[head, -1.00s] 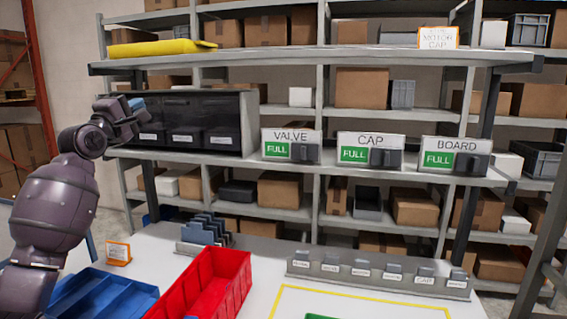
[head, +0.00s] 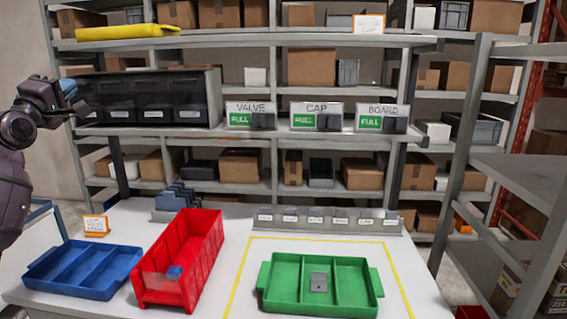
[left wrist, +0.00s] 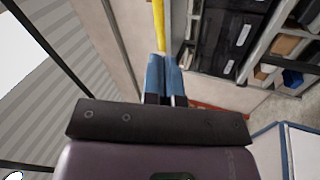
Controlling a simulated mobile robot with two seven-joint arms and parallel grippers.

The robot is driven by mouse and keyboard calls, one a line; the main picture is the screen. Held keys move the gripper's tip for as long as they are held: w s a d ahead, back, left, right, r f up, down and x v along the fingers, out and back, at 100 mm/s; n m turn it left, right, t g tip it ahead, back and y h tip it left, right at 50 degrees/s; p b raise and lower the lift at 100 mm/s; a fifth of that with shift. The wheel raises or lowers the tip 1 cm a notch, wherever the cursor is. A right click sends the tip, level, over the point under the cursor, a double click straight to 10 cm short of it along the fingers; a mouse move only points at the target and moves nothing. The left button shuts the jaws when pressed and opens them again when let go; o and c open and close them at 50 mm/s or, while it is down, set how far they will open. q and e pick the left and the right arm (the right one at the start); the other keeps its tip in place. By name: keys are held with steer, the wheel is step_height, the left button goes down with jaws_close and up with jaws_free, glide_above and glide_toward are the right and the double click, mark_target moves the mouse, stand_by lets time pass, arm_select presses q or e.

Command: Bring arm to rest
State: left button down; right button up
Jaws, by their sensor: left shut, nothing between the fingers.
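My left gripper (head: 66,88) is raised at the left edge of the head view, in front of the black drawer unit and well above the table. Its blue fingers are together in the left wrist view (left wrist: 163,78), with nothing between them. My left arm is folded up at the left edge, partly out of the picture. My right gripper does not show.
The white table (head: 215,290) holds a blue tray (head: 128,262), a red bin (head: 208,248) with a small blue item inside, and a green tray (head: 270,272) with a grey plate. Dispensers marked VALVE, CAP and BOARD (head: 383,118) stand on the shelf behind.

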arm_select(q)
steer(key=d+f+m, duration=0.7)
steer(key=f+m, duration=0.1)
steer(key=m, duration=0.3)
steer(key=s+d+f+m+g, duration=0.1)
steer(key=s+d+f+m, duration=0.15)
steer(key=f, duration=0.65)
steer(key=s+d+f+m+g, duration=0.2)
steer(key=s+f, duration=0.1)
steer(key=f, duration=0.6)
steer(key=s+d+f+m+g, duration=0.1)
steer(key=s+d+f+m, duration=0.15)
steer(key=f, duration=0.65)
steer(key=s+d+f+n+g+y, duration=0.1)
steer(key=s+d+f+g, duration=0.2)
steer(key=s+f, duration=1.1)
steer(key=s+d+f+n+g, duration=0.1)
steer(key=s+d+f+g, duration=0.2)
steer(key=s+f, duration=1.1)
steer(key=shift+s+f+n+g+y, duration=0.3)
steer(key=shift+s+y, duration=0.1)
steer(key=shift+s, duration=0.45)
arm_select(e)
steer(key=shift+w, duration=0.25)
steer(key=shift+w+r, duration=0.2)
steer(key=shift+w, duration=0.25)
